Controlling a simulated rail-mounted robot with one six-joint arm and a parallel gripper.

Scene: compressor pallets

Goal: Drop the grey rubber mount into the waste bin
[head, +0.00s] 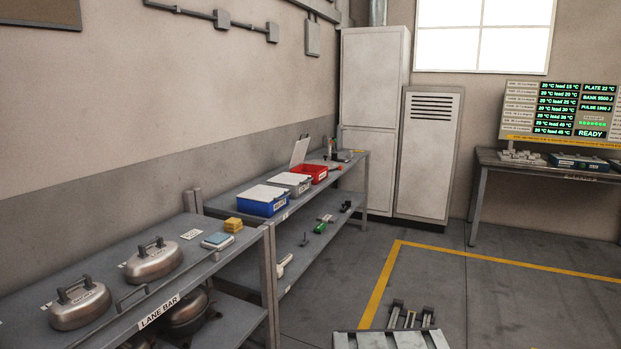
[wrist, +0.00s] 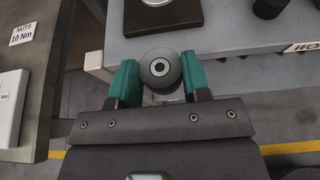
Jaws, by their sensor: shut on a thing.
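The grey rubber mount (wrist: 160,69) is a dark round piece with a small metal-ringed hole in its middle, in the wrist view. My gripper (wrist: 158,76) has green fingers, one on each side of the mount, and is shut on it. The mount is in front of the edge of a grey surface; I cannot tell its height from this view. My gripper and the mount do not show in the head view. I cannot make out a waste bin in either view.
In the wrist view, a dark square base (wrist: 163,16) and a dark round object (wrist: 268,8) stand on the grey surface (wrist: 220,35). The head view shows the lane bar bench (head: 100,262), a blue bin (head: 262,202), a red bin (head: 308,174) and open floor (head: 480,295).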

